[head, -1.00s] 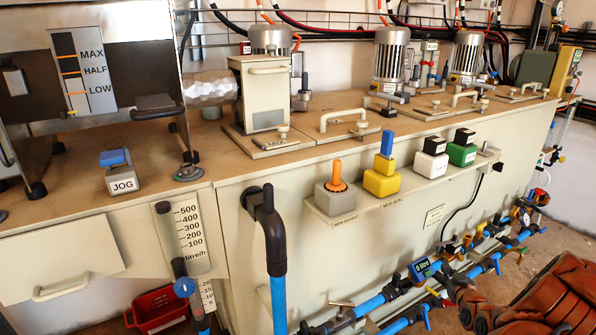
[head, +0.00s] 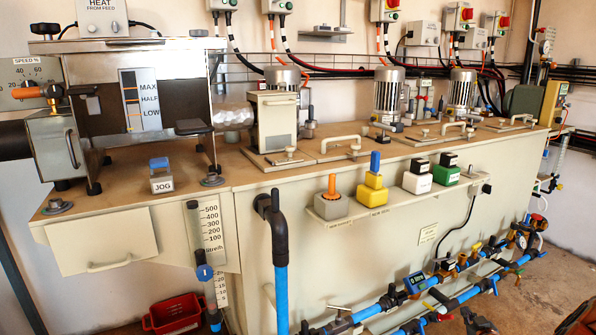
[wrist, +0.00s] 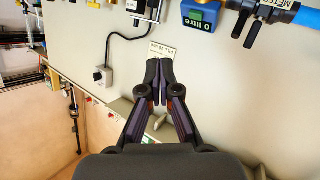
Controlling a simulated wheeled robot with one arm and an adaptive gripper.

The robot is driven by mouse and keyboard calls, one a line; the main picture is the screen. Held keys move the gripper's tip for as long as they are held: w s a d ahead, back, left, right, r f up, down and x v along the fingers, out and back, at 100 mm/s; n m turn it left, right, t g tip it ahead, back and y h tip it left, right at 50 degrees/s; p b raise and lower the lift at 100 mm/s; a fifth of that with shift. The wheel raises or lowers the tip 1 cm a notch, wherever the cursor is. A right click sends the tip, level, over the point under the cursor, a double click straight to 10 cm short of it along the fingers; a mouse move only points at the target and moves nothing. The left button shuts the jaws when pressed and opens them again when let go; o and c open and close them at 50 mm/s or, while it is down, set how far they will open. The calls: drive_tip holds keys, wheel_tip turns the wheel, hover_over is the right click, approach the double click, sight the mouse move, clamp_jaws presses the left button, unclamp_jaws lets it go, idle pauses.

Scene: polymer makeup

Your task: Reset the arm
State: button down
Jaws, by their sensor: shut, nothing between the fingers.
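My gripper (wrist: 157,82) is in the middle of the wrist view. Its two dark fingers are together at the tips with nothing between them. The tips appear in front of a pale machine panel (wrist: 225,95) and just below a small printed label (wrist: 163,54); I cannot tell the gap to the panel. In the head view a reddish-brown part, probably of my arm, shows at the bottom right corner. A dark shape near the bottom edge there is too cut off to name.
The long beige machine (head: 480,165) fills the head view. Its front shelf bears grey (head: 331,206), yellow (head: 372,193), white (head: 417,183) and green (head: 446,174) switch blocks. Blue pipes (head: 366,312) run low along its front. A red bin (head: 175,315) is on the floor.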

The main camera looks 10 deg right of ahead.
drive_tip(key=s+a+r+n+g+y+p, duration=0.1)
drive_tip(key=a+r+g+p, duration=0.3)
drive_tip(key=a+r+p, duration=0.8)
drive_tip(key=s+a+r+g+y+p, duration=0.15)
drive_tip(key=a+r+g+p, duration=0.35)
drive_tip(key=a+r, duration=0.8)
drive_tip(key=s+a+r+g+p, duration=0.2)
drive_tip(key=s+a+r+p, duration=0.4)
drive_tip(key=s+r, duration=0.4)
drive_tip(key=s+a+r+g+y+p, duration=0.1)
drive_tip(key=s+a+r+g+p, duration=0.2)
drive_tip(key=s+a+r+p, duration=0.3)
drive_tip(key=s+a+r+g+p, duration=0.2)
drive_tip(key=s+a+r+p, duration=0.4)
drive_tip(key=s+r, duration=1)
drive_tip(key=shift+s+a+m+y+p, duration=0.35)
drive_tip(key=shift+s+m+p, duration=0.05)
drive_tip(key=shift+s+p, duration=0.8)
drive_tip(key=shift+d, duration=0.2)
